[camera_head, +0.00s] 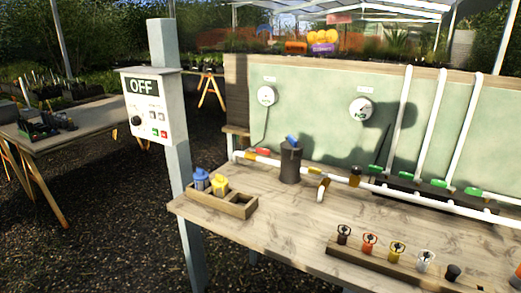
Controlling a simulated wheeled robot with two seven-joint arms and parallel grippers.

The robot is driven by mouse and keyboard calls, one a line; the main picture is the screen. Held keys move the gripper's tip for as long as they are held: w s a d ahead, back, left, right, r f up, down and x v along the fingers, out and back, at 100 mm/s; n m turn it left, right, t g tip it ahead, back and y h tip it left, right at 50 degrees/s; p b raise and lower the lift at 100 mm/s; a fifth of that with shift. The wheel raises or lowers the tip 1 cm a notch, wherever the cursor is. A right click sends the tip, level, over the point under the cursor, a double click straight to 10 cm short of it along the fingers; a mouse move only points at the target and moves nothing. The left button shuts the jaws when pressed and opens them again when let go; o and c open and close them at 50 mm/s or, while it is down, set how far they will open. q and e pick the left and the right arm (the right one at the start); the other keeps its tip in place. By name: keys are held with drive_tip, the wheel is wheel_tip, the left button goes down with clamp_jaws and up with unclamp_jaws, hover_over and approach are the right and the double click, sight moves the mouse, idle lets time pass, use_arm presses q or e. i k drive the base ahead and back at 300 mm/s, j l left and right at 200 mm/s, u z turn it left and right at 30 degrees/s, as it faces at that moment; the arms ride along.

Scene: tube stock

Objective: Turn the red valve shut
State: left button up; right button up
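A small red valve handle (263,152) sits on the white pipe (322,171) at the back left of the wooden bench, left of a dark cylinder (290,163) with a blue lever on top. The handle appears to lie along the pipe; at this size I cannot tell whether the valve is open or shut. A red-topped piece (369,243) with a dark wheel-like top stands in the wooden rack at the front. Neither of my grippers is in view.
Green handles (394,174) sit below upright white pipes. A wooden tray (238,207) holds blue and yellow items. A rack (385,262) of several small pieces lines the front. The bench middle is mostly clear.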

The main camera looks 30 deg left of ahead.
sight(258, 150)
drive_tip(key=i+j, duration=0.15)
drive_tip(key=j, duration=0.2)
drive_tip(key=i+j, duration=0.15)
drive_tip(key=j, duration=0.15)
drive_tip(key=i+j, duration=0.2)
drive_tip(key=j, duration=0.15)
drive_tip(key=i+j, duration=0.15)
drive_tip(key=j, duration=0.15)
drive_tip(key=u, duration=0.05)
